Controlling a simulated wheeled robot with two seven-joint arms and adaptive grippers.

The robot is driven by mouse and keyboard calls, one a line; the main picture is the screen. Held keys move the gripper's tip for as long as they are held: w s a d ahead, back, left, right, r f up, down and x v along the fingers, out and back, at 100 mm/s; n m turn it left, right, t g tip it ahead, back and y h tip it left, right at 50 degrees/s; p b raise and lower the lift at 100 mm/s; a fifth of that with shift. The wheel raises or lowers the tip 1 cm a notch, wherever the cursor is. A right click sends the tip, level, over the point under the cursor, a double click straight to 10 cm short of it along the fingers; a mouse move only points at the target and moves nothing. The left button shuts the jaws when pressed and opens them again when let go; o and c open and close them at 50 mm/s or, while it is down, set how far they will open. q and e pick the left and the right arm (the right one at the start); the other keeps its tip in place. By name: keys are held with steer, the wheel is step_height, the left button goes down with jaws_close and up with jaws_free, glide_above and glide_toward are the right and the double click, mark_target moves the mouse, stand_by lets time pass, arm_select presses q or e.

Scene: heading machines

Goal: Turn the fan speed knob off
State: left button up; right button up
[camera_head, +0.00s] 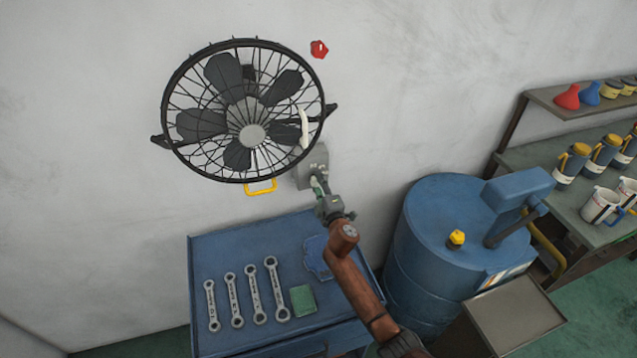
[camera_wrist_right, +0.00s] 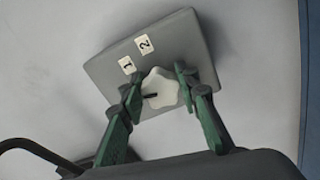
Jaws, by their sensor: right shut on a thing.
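The fan speed knob (camera_wrist_right: 161,88) is a white lobed dial with a dark pointer mark, on a grey control box (camera_wrist_right: 110,70) with labels "1" and "2". The box also shows in the head view (camera_head: 313,163), on the wall below and right of the black caged fan (camera_head: 243,110). My right gripper (camera_wrist_right: 156,88) has its green fingers on either side of the knob and is shut on it. It also shows in the head view (camera_head: 317,186), at the box's lower edge, hiding the knob there. In the wrist view the pointer mark points left. My left gripper is not in view.
A blue cabinet (camera_head: 205,262) below holds several wrenches (camera_head: 252,290) and a green block (camera_head: 303,300). A blue drum machine (camera_head: 430,225) stands to the right. A yellow handle (camera_head: 260,187) hangs below the fan, and a red knob-like piece (camera_head: 319,49) is on the wall above.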

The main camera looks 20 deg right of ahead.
steer(key=shift+n, duration=1.1)
steer(key=o, duration=1.2)
steer(key=s, duration=1.2)
steer(key=shift+d, duration=0.2)
